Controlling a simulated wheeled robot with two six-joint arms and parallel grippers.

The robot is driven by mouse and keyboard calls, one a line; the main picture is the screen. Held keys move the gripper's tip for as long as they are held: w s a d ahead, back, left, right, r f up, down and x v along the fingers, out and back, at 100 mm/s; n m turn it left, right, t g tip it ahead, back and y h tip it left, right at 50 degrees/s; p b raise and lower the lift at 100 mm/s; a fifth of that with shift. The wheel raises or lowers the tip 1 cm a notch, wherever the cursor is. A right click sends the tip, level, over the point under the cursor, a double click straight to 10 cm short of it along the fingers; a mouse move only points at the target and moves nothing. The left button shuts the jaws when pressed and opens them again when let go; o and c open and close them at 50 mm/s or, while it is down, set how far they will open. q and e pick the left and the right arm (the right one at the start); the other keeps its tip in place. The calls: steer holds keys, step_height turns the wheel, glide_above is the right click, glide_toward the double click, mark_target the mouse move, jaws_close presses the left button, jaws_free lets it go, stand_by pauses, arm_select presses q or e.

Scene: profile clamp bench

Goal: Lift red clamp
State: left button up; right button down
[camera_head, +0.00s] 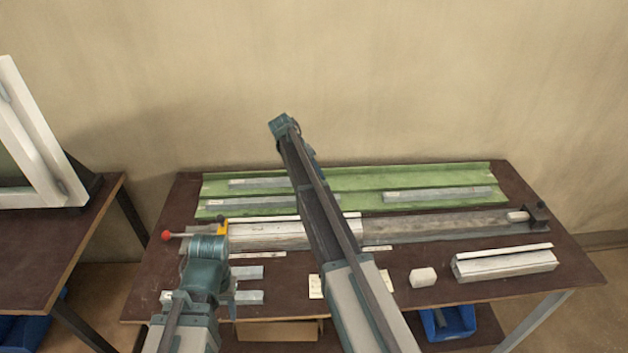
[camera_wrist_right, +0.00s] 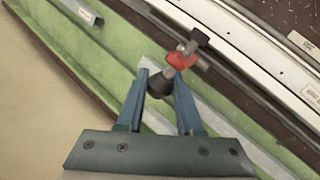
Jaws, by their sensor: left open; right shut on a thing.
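In the right wrist view, the red clamp (camera_wrist_right: 179,61) has a red collar, a grey shaft and black ends. My right gripper (camera_wrist_right: 160,76) is shut on its dark knob, with a blue finger on each side. The clamp hangs over a green surface; its exact height is hard to tell. In the head view, my right arm covers this clamp and the right gripper's fingers.
A green tray (camera_head: 440,177) with grey bars lies behind. A white block (camera_head: 423,277) and a short profile (camera_head: 505,265) lie front right.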

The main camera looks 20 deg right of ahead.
steer(key=shift+w+d+f+g+y+b, duration=0.15)
steer(key=shift+w+f+g+y+b, duration=0.2)
steer(key=shift+w+g, duration=0.35)
steer(key=shift+s, duration=0.1)
steer(key=c, duration=0.6)
jaws_free()
steer(key=shift+o, duration=0.2)
steer(key=shift+r, duration=0.1)
steer(key=p+v, duration=1.2)
steer(key=v, duration=0.1)
steer(key=shift+w+a+r, duration=0.25)
